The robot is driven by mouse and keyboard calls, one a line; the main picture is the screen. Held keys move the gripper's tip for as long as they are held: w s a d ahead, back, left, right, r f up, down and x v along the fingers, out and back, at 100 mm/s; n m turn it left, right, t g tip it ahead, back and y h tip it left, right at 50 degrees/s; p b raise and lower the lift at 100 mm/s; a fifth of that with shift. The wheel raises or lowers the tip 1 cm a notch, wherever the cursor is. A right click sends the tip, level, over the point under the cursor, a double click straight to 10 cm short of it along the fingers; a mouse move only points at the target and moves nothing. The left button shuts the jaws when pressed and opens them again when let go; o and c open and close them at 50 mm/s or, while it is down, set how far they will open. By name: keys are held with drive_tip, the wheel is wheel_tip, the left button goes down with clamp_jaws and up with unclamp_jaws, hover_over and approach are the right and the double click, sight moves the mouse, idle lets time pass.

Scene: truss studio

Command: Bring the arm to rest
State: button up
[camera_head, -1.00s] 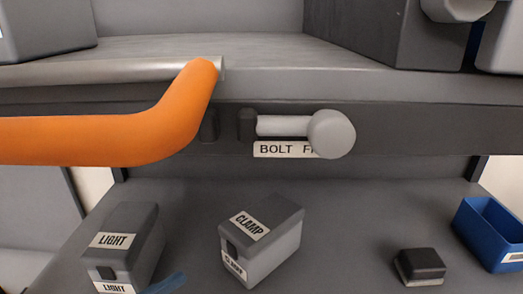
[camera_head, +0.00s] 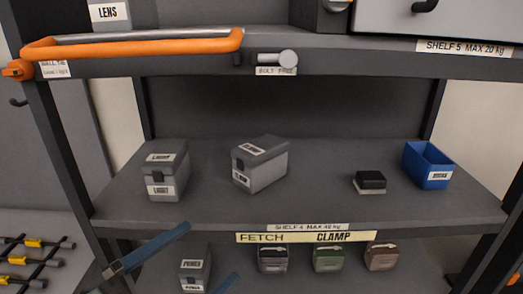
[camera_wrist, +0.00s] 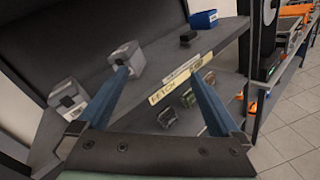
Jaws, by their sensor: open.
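My gripper (camera_wrist: 158,75) shows as two blue fingers spread well apart in the wrist view, with nothing between them. In the head view the fingers (camera_head: 213,250) reach in from the bottom left, in front of the lower shelf's front edge. The rest of the arm is out of the head view. The grey CLAMP case (camera_head: 262,165) stands on shelf 4, apart from the fingers. The grey LIGHT case (camera_head: 164,172) stands to its left.
Shelf 4 (camera_head: 320,205) also carries a small black block (camera_head: 370,182) and a blue bin (camera_head: 428,166). An orange handle bar (camera_head: 130,45) and a bolt knob (camera_head: 287,58) sit on the shelf above. Several small cases stand below. Uprights flank the shelf.

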drive_tip(key=w+d+r+m+t+y+b, duration=0.1)
drive_tip(key=w+d+r+m+t+y, duration=0.2)
drive_tip(key=r+m, duration=0.4)
drive_tip(key=w+d+r+m+t+y+b, duration=0.1)
drive_tip(key=w+r+m+t+y, duration=0.25)
drive_tip(key=r+m, duration=0.3)
drive_tip(key=s+d+r+m+t+y, duration=0.3)
drive_tip(key=s+r+m+t, duration=0.4)
drive_tip(key=r, duration=0.7)
drive_tip(key=s+d+m+b, duration=0.1)
drive_tip(key=s+m, duration=0.1)
drive_tip(key=m, duration=0.1)
drive_tip(key=shift+s+d+r+y, duration=0.2)
drive_tip(key=shift+s+r+y, duration=0.1)
drive_tip(key=shift+r+y, duration=0.1)
